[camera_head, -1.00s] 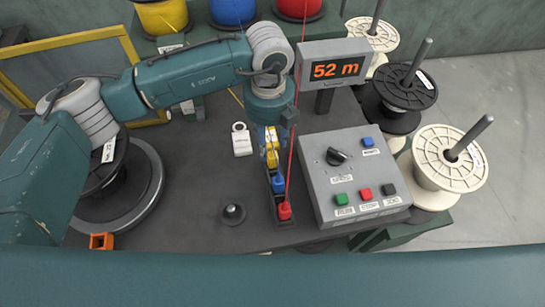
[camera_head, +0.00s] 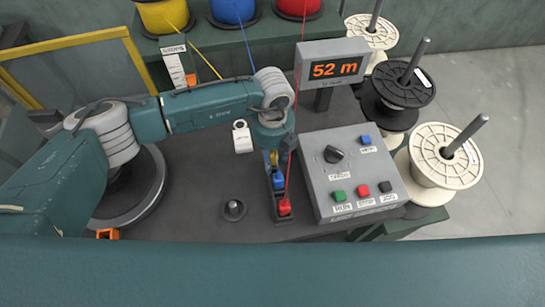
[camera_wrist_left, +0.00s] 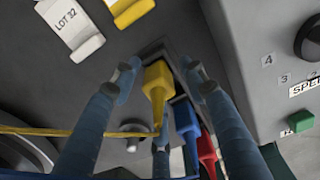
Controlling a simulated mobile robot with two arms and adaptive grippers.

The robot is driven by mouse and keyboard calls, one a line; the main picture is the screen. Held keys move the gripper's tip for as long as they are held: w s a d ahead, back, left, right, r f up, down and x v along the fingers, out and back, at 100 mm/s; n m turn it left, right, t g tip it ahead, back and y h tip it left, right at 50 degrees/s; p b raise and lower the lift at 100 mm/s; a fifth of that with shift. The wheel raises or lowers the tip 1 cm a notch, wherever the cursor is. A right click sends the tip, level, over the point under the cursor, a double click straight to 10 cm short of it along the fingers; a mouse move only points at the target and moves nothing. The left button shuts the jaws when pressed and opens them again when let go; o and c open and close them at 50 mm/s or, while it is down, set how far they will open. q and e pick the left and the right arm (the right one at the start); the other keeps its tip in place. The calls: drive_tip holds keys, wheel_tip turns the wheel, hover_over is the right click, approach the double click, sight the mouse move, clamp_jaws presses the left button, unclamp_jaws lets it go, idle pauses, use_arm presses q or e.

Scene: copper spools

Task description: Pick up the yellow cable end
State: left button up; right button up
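The yellow cable end (camera_wrist_left: 157,80) sits in a dark holder, in line with the blue cable end (camera_wrist_left: 185,118) and red cable end (camera_wrist_left: 206,150). In the head view only a bit of the yellow end (camera_head: 273,157) shows under my left gripper (camera_head: 273,148); the blue end (camera_head: 278,181) and red end (camera_head: 284,207) are in plain sight. In the left wrist view my left gripper (camera_wrist_left: 157,78) has its fingers apart, on either side of the yellow end, with gaps visible. A yellow cable runs off to the left there. My right gripper is not in view.
The grey control box (camera_head: 350,175) stands close right of the holder, with the 52 m display (camera_head: 336,69) behind. A white tag (camera_head: 242,137) lies left of my gripper. A black knob-like post (camera_head: 234,209) stands on the bench. Spools line the back and right.

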use_arm(q)
clamp_jaws()
drive_tip(key=shift+r, duration=0.15)
